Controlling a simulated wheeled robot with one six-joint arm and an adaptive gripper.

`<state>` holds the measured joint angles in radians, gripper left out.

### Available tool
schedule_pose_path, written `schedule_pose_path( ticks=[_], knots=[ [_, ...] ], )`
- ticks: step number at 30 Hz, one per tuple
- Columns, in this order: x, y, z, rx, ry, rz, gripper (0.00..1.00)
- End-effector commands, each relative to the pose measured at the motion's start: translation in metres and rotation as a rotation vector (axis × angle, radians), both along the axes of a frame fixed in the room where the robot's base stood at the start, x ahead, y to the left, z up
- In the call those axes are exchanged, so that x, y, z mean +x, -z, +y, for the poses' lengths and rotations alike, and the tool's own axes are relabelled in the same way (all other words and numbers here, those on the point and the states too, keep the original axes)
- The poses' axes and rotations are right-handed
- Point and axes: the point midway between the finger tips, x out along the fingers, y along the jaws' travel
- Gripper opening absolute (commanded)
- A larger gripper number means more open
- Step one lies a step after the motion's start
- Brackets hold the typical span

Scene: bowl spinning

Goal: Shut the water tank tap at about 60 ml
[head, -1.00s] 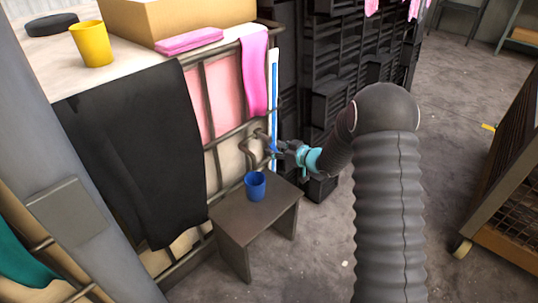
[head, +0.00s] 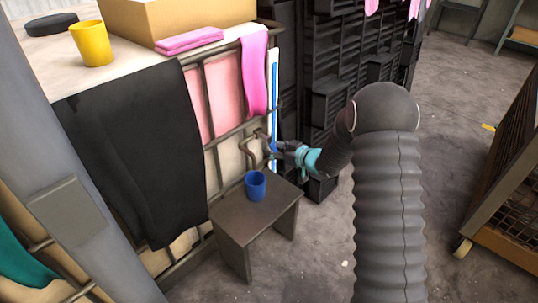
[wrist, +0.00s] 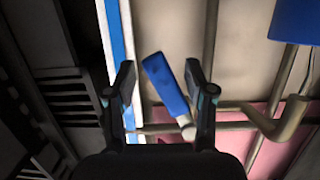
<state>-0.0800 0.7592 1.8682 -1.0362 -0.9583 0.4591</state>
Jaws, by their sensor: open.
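The water tank (head: 228,158) stands in a metal cage at the left, with a bent metal tap pipe (head: 248,147) low on its side. A blue cup (head: 255,186) stands upright on a small table, below the tap; it also shows at the upper right of the wrist view (wrist: 297,22). My gripper (head: 275,149) is at the tap. In the wrist view its open fingers (wrist: 160,80) stand on either side of the blue tap handle (wrist: 166,86), with gaps visible. The handle looks tilted. The water level in the cup cannot be seen.
The small dark table (head: 240,220) stands against the tank. A black crate stack (head: 335,100) is behind my gripper. A black cloth (head: 130,150) and a pink cloth (head: 254,75) hang on the tank. A yellow cup (head: 92,45) stands on top.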

Motion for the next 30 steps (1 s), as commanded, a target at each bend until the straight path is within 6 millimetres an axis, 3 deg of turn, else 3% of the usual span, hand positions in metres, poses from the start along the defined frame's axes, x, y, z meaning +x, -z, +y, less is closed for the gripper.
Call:
schedule_pose_path(
  ticks=[30],
  knots=[
    [-0.035,0.000,0.028,0.000,-0.001,-0.001,0.54]
  ],
)
